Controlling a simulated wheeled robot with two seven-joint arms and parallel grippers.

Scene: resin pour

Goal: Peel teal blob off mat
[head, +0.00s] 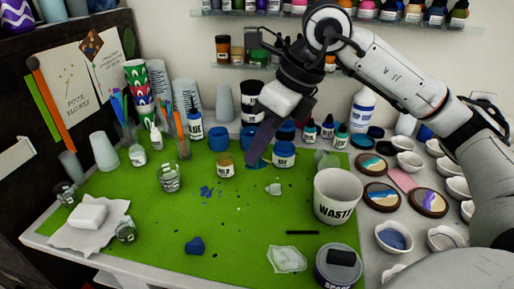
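The green mat (150,225) covers most of the table. A small teal patch (260,163) shows on its back part, beside the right gripper's fingertips and partly hidden by them; I take it for the teal blob. My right gripper (252,160) reaches down from the upper right, its dark fingers tilted, tips at or close to the patch among the jars. The fingers overlap in this view, so I cannot tell their gap or whether they touch the patch. My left gripper is not in view.
Several jars, including a blue-lidded one (284,155) and an amber one (225,166), crowd the fingers. A WASTE cup (337,196) stands at right. A dark blue lump (195,246) and blue crumbs (207,191) lie on the mat.

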